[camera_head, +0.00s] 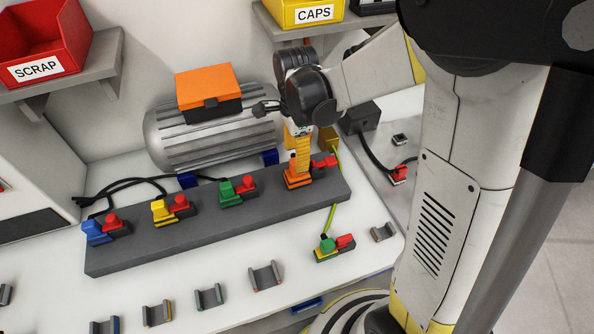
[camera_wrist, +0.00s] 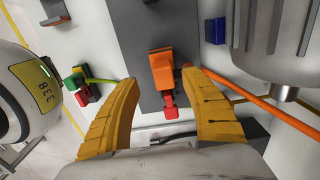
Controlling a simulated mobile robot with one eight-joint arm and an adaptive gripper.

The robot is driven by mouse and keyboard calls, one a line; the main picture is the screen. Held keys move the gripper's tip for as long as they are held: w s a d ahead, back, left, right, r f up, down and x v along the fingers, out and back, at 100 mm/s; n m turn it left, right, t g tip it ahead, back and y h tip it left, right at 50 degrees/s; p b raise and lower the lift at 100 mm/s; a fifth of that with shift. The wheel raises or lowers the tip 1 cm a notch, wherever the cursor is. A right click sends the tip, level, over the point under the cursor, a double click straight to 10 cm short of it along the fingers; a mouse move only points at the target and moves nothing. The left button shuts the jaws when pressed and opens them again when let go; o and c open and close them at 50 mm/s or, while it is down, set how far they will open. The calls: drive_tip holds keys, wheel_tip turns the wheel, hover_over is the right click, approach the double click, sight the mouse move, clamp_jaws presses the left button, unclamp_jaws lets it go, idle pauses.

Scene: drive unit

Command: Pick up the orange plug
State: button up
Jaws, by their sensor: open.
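The orange plug (camera_head: 296,179) sits at the right end of the dark grey block (camera_head: 140,256), with a red part (camera_head: 325,162) beside it. In the wrist view the orange plug (camera_wrist: 163,68) lies between the tips of my two yellow fingers, its red part (camera_wrist: 170,102) pointing toward my palm. My gripper (camera_head: 302,166) is above the plug in the head view. My gripper (camera_wrist: 159,75) is open, with a visible gap on each side of the plug. The orange cable (camera_wrist: 265,107) runs off to the right in the wrist view. Finger height over the plug is unclear.
Blue (camera_head: 96,233), yellow (camera_head: 162,212) and green (camera_head: 231,193) plugs stand along the same block. A green-yellow plug (camera_head: 327,250) lies in front. Several empty holders line the front. A motor (camera_head: 210,139) stands behind; the red SCRAP bin (camera_head: 38,45) is upper left.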

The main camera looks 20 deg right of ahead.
drive_tip(key=f, duration=0.1)
drive_tip(key=f+b, duration=0.1)
drive_tip(key=f, duration=0.2)
drive_tip(key=shift+w+d+f, duration=0.25)
drive_tip(key=shift+w+d, duration=0.05)
drive_tip(key=shift+r, duration=0.1)
drive_tip(key=shift+c, duration=0.4)
clamp_jaws()
drive_tip(key=shift+r, duration=0.1)
wheel_tip(320, 180, up, 10)
drive_tip(key=p, duration=0.2)
drive_tip(key=shift+p, duration=0.35)
